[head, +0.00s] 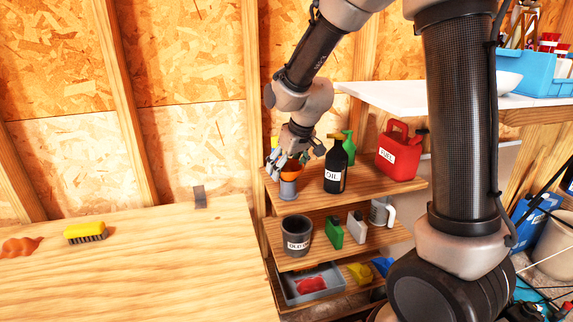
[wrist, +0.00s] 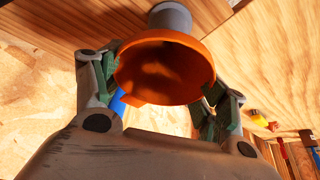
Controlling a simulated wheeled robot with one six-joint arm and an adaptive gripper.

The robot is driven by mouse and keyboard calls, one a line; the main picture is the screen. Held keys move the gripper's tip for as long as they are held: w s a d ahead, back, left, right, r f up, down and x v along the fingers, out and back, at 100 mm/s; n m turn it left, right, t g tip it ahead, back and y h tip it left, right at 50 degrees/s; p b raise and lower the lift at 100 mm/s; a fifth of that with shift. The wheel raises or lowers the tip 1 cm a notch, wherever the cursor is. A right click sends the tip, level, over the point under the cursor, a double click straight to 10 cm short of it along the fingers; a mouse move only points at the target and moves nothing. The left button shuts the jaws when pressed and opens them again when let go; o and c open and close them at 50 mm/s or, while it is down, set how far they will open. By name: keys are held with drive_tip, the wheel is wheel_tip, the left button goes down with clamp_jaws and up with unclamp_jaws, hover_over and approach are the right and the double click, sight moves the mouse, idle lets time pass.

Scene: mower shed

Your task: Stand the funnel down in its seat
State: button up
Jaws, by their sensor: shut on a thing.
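The orange funnel (head: 292,168) is at the left end of the top shelf, wide mouth up; it also shows in the wrist view (wrist: 163,72). My gripper (head: 299,153) reaches down from above and is shut on the funnel's bowl, with its green-padded fingers on either side in the wrist view (wrist: 165,82). A grey cylinder (head: 287,190), which looks like the seat, stands on the shelf directly below the funnel; it also shows in the wrist view (wrist: 171,17). The spout is hidden, so I cannot tell whether it is inside the cylinder.
A black oil bottle (head: 335,169) stands close to the right of my gripper. A green spray bottle (head: 348,147) and a red fuel can (head: 398,152) are farther right. The lower shelf holds a dark pot (head: 297,231). A workbench (head: 150,265) with a yellow brush (head: 86,232) is at left.

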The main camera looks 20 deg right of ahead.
drive_tip(key=o, duration=1)
drive_tip(key=shift+c, duration=0.2)
drive_tip(key=shift+r, duration=0.1)
drive_tip(key=v, duration=1.1)
drive_tip(key=shift+s+r, duration=0.3)
drive_tip(key=shift+d, duration=0.1)
drive_tip(key=s+d+m, duration=0.1)
drive_tip(key=s+d, duration=0.3)
drive_tip(key=s, duration=0.4)
drive_tip(key=s+d+r+m+h, duration=0.1)
drive_tip(key=s+d+m, duration=0.1)
drive_tip(key=s+d, duration=0.3)
drive_tip(key=s+d+m, duration=0.1)
drive_tip(key=s+d, duration=0.3)
drive_tip(key=s, duration=0.7)
drive_tip(key=shift+s+d+r+h, duration=0.2)
drive_tip(key=shift+h, duration=0.2)
